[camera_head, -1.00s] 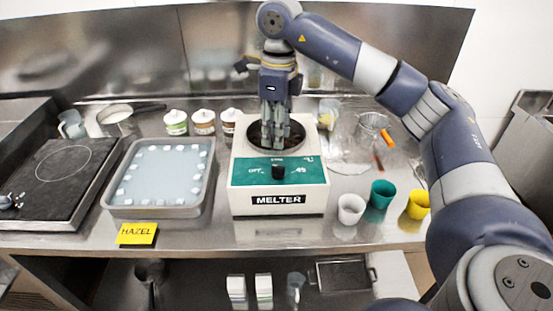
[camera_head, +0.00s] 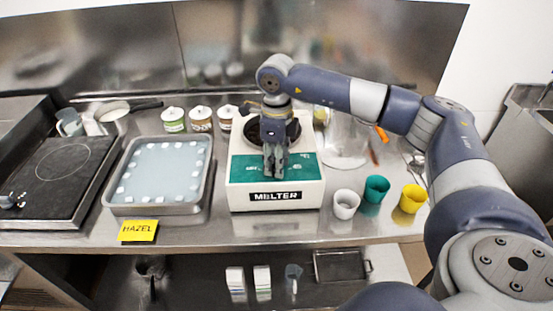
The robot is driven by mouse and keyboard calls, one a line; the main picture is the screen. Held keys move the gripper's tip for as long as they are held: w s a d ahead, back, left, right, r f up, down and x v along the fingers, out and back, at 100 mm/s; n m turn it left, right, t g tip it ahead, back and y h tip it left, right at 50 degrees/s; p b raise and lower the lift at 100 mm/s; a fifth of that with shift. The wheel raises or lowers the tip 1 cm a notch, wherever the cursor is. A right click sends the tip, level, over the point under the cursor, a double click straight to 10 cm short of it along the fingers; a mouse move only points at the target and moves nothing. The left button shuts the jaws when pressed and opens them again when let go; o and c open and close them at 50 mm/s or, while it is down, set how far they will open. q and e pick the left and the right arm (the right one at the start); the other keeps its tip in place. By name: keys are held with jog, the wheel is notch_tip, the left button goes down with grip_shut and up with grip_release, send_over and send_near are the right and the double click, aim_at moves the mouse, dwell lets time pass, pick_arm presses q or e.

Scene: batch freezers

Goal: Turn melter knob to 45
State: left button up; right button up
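The melter (camera_head: 238,190) is a white box with a green front panel, a "MELTER" label and a dark round well on top. It stands in the middle of the steel counter. My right gripper (camera_head: 274,172) points down in front of the green panel, at the place of the knob. The fingers hide the knob, and "45" shows in part to their right. The fingers look close together, but I cannot tell whether they grip the knob. My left gripper is not in view.
A tray of pale liquid with white cubes (camera_head: 207,185) stands left of the melter, behind a yellow "HAZEL" note (camera_head: 138,231). White (camera_head: 345,205), green (camera_head: 376,190) and yellow (camera_head: 413,199) cups stand on the right.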

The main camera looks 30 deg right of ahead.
grip_shut()
